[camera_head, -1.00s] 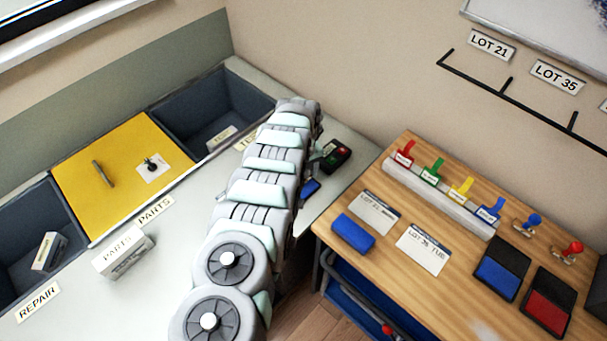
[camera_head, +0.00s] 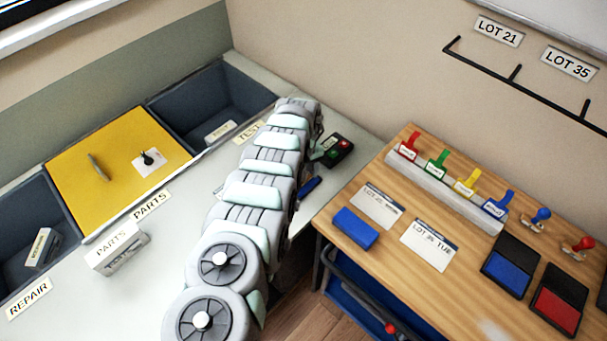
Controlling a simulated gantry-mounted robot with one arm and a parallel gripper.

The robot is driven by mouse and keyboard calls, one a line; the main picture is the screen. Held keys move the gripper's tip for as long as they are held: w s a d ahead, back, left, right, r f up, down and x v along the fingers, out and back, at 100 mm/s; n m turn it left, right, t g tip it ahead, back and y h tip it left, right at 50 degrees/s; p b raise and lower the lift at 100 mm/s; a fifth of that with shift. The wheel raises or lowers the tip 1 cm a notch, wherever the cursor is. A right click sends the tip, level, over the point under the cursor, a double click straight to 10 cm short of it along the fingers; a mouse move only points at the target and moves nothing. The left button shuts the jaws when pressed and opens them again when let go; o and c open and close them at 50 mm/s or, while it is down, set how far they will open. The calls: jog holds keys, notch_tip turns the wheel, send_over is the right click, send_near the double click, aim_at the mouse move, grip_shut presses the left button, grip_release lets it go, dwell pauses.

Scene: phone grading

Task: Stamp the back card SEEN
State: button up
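Two white cards lie flat on the wooden table. The back card (camera_head: 377,205) is printed LOT 21 and the front card (camera_head: 428,245) LOT 35 TUE; its last line reads TUE, while smaller print is too blurred to read. A blue-knobbed stamp (camera_head: 541,216) and a red-knobbed stamp (camera_head: 582,244) stand at the table's right. Open pads lie in front of them, one blue (camera_head: 503,273) and one red (camera_head: 556,302). My arm reaches away over the grey bench, left of the cards.
A rack (camera_head: 443,196) with red, green, yellow and blue handled pieces stands behind the cards. A blue block (camera_head: 355,228) lies left of the front card. A device with red and green buttons (camera_head: 337,150) sits beside my arm. A yellow lid (camera_head: 105,175) lies between bins.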

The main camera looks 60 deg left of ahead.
jog(key=shift+f+b, duration=0.3)
jog(key=shift+f, duration=0.3)
dwell(1.4)
jog(key=shift+r, duration=0.1)
notch_tip(320, 180, up, 7)
jog(key=p, duration=0.7)
